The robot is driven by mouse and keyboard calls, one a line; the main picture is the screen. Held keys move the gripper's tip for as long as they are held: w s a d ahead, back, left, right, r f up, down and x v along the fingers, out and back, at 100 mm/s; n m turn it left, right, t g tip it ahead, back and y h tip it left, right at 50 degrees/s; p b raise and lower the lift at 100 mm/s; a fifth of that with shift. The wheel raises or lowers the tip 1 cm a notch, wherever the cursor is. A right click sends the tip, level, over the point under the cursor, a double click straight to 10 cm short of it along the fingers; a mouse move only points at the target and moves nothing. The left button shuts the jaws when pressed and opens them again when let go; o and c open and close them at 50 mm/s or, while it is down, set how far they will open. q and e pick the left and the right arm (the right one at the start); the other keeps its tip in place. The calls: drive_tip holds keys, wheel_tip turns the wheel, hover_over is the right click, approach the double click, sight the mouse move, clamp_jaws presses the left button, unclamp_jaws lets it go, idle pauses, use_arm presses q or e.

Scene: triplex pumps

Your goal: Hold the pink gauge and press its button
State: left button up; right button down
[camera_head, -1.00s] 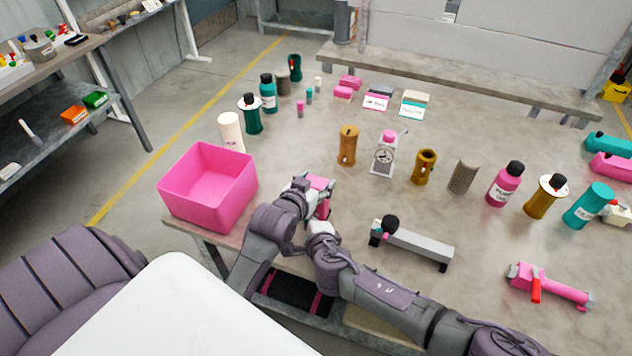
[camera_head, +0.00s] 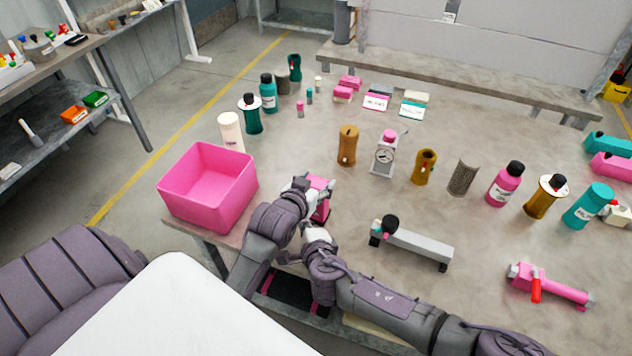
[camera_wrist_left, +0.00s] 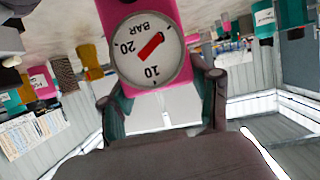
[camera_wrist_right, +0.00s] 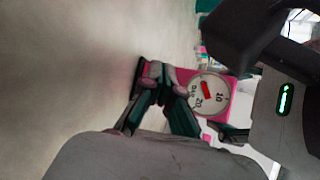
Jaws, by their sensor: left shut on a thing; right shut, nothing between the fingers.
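The pink gauge (camera_head: 322,209) is above the near table edge, right of the pink bin. Its round white dial with a red needle faces the camera in the left wrist view (camera_wrist_left: 152,48); the dial also shows in the right wrist view (camera_wrist_right: 208,92). My left gripper (camera_head: 318,184) is shut on the gauge, its fingers on either side of the body. My right gripper (camera_wrist_right: 160,80) is shut and empty, its fingertips close in front of the gauge. I cannot tell whether they touch it. The gauge's button cannot be made out.
A pink bin (camera_head: 207,190) stands left of my grippers. A grey bar with a black knob (camera_head: 418,246) lies to the right, and a pink tool with a red lever (camera_head: 549,287) farther right. Several bottles and cylinders stand behind. The table between them is clear.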

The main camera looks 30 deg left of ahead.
drive_tip(key=shift+s+d, duration=0.25)
drive_tip(key=shift+s, duration=1.05)
drive_tip(key=shift+s+d, duration=0.2)
drive_tip(key=shift+s, duration=1.05)
use_arm(q)
drive_tip(key=o, duration=1.4)
drive_tip(key=shift+s, duration=0.15)
